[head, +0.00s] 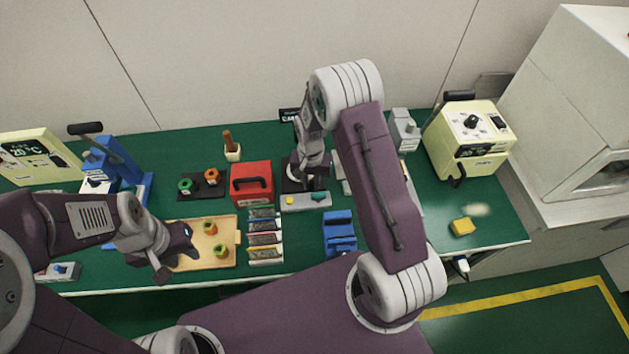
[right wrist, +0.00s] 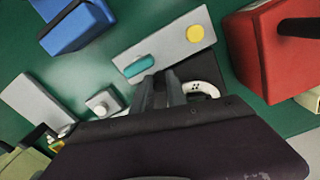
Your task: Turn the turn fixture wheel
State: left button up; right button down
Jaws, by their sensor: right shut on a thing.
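The turn fixture wheel shows in the right wrist view as a white ring (right wrist: 208,88) with small dark dots, partly hidden behind my right gripper's fingers (right wrist: 165,88). In the head view my right gripper (head: 313,177) points down over a dark base behind the grey button panel, and the wheel is mostly hidden under it. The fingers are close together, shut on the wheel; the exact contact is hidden. My left gripper (head: 177,252) is open and empty, beside the wooden tray's left end.
The grey panel (head: 299,204) with yellow and teal parts lies just in front of the wheel. A red box (head: 251,184) stands to its left, a blue block (head: 339,235) to the front right. The wooden tray (head: 228,257) holds small parts.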

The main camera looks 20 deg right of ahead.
jog(key=shift+s+a+f+m, duration=0.2)
jog(key=shift+a+m, duration=0.15)
jog(key=shift+m, duration=0.15)
dwell(0.4)
jog(key=c, duration=1.3)
grip_release()
jog(key=shift+w, duration=0.3)
notch_tip(320, 180, up, 9)
jog(key=shift+p, duration=0.3)
